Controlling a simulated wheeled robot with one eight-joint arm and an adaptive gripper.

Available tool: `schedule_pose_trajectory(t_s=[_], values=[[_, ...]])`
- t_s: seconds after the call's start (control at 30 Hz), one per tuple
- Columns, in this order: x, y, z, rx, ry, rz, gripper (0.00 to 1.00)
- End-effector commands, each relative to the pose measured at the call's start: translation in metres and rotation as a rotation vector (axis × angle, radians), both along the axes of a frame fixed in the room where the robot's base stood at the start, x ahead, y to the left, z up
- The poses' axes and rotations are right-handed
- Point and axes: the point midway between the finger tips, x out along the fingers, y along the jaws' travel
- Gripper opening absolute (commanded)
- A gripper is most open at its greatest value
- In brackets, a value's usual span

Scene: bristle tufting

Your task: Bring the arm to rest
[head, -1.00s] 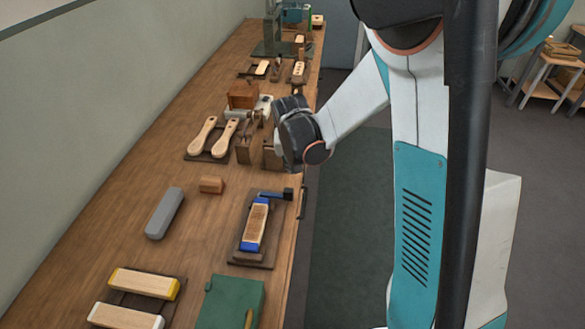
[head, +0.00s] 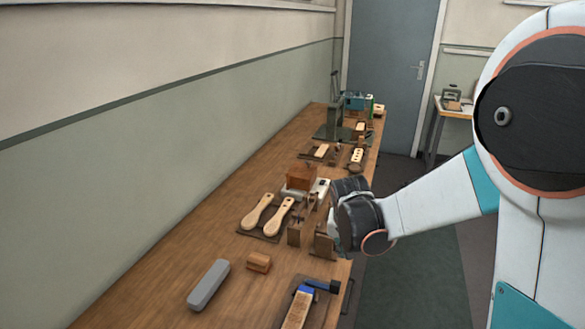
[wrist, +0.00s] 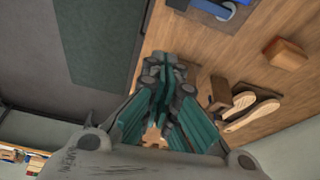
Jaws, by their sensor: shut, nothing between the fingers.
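My arm reaches in from the right of the head view, with its dark wrist (head: 358,215) at the bench's right edge. The fingers are hidden from the head camera. In the wrist view my gripper (wrist: 165,65) is shut and empty, its teal and grey fingers together. It hangs over the edge of the wooden bench (head: 165,265), between the bench top and the dark floor. Small wooden holders (head: 325,243) stand on the bench close by the wrist in the head view; I cannot tell whether anything touches.
Two wooden brush handles (head: 257,212) lie on a dark tray. A wood block (head: 259,262), a grey oblong (head: 209,285) and a blue-clamped brush (head: 299,308) lie nearer. A green mat (head: 405,285) covers the floor right of the bench. A grey door (head: 395,70) stands behind.

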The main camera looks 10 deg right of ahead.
Motion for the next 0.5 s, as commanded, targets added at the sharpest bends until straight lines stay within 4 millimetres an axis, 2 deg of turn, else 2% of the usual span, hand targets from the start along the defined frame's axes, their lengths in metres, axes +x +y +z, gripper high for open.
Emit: schedule_pose_trajectory(t_s=[0.17,0.5], values=[[-0.014,0.001,0.022,0.001,-0.017,0.028,0.0],[-0.064,0.007,0.079,-0.002,-0.074,0.124,0.0]])
